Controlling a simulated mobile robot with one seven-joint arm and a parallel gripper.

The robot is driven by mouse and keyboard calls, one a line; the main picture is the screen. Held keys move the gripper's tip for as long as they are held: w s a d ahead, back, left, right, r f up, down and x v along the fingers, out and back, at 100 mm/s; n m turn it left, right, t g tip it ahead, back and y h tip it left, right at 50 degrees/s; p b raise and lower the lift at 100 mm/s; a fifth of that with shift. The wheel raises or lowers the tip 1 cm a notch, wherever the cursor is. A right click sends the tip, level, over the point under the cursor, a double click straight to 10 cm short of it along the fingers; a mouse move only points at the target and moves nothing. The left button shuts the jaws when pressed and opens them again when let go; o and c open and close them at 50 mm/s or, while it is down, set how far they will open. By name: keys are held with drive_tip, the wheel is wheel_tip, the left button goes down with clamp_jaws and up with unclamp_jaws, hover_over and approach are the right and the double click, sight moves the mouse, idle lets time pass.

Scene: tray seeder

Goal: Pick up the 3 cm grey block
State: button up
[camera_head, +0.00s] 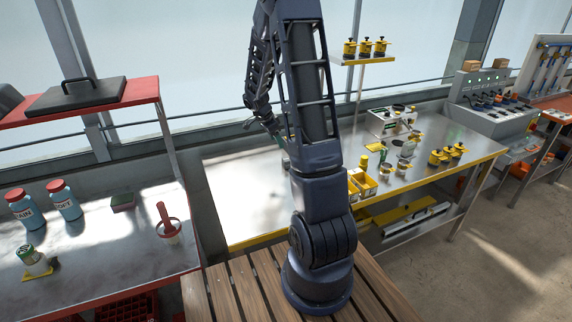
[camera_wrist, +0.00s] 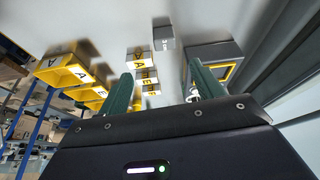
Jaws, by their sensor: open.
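In the picture the block lies above the gap between the fingertips, apart from both. In the head view my gripper (camera_head: 281,141) is partly behind my arm, over the metal bench. I cannot make out the grey block in that view.
In the wrist view, lettered yellow blocks (camera_wrist: 138,57) stand near the left finger, and a grey box with a yellow-rimmed opening (camera_wrist: 226,72) is by the right finger. Yellow bins (camera_wrist: 66,73) are at left. The metal bench (camera_head: 232,192) has clear room at its left.

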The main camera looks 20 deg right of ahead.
sight(285, 159)
drive_tip(key=shift+m, duration=0.5)
drive_tip(key=shift+w+x, duration=0.15)
drive_tip(key=shift+x, duration=2.2)
drive_tip(key=shift+w+x, duration=0.15)
drive_tip(key=shift+x, duration=2.15)
drive_tip(key=shift+w+x, duration=0.15)
drive_tip(key=shift+x, duration=2.2)
drive_tip(key=shift+a, duration=0.15)
drive_tip(key=c, duration=1.1)
